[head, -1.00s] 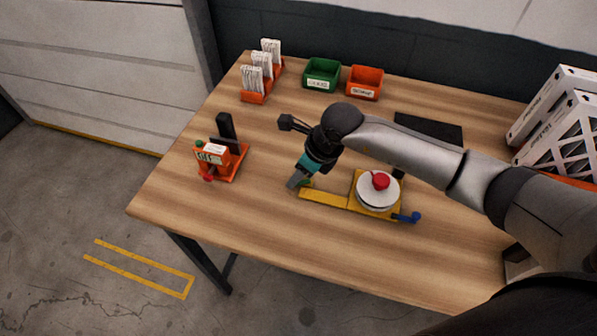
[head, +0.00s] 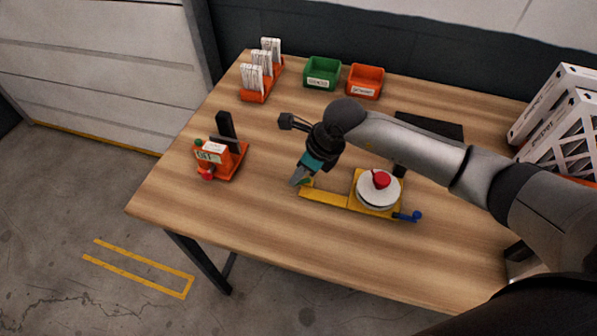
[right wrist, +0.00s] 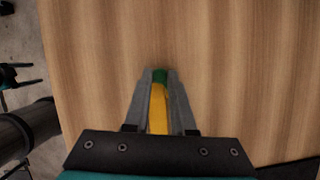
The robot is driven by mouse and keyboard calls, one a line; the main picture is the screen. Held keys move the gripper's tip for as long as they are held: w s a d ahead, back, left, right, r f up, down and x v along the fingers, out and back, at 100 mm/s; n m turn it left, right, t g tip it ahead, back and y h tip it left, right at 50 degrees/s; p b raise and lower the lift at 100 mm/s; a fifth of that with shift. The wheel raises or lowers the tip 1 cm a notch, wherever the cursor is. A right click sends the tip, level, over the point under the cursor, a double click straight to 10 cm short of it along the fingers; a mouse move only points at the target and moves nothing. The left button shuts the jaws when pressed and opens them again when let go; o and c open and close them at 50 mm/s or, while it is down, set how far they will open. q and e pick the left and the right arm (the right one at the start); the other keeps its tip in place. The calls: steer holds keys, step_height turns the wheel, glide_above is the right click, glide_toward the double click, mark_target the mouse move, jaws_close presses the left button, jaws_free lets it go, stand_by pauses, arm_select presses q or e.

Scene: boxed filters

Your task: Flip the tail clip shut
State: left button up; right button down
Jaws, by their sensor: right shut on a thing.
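The yellow fixture (head: 323,198) lies on the table, with a long narrow tail on its left and a round white disc (head: 377,196) with a red knob on its right part. A small green piece, which looks like the tail clip (head: 309,183), is at the tail's left end. My right gripper (head: 299,178) points down at that end. In the right wrist view its fingers are shut on the green clip (right wrist: 160,76), with the yellow tail (right wrist: 158,110) running between them. Whether the clip is up or flat is hard to tell. My left gripper is out of view.
An orange stand (head: 222,163) with a black upright is to the left. A rack of white boxed filters (head: 257,78), a green bin (head: 322,72) and an orange bin (head: 365,81) are at the back. The table front is clear.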

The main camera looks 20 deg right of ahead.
steer(key=n+b, duration=0.2)
steer(key=n+g+y+b, duration=0.1)
steer(key=n+b, duration=0.2)
steer(key=s+d+n+g+b, duration=0.1)
steer(key=n+b, duration=0.1)
steer(key=shift+s+f, duration=0.1)
steer(key=shift+f, duration=0.1)
steer(key=shift+s+d+r+n+g+b, duration=0.15)
steer(key=shift+n+g+b, duration=0.3)
steer(key=shift+n+b, duration=0.55)
steer(key=shift+s+d+r+n+g+b, duration=0.15)
steer(key=shift+n+g+b, duration=0.3)
steer(key=shift+n+b, duration=0.55)
steer(key=shift+w, duration=0.1)
steer(key=c, duration=0.8)
jaws_free()
steer(key=shift+f, duration=0.1)
steer(key=shift+o, duration=0.2)
steer(key=p+v, duration=0.1)
steer(key=v, duration=1.4)
steer(key=shift+d, duration=0.15)
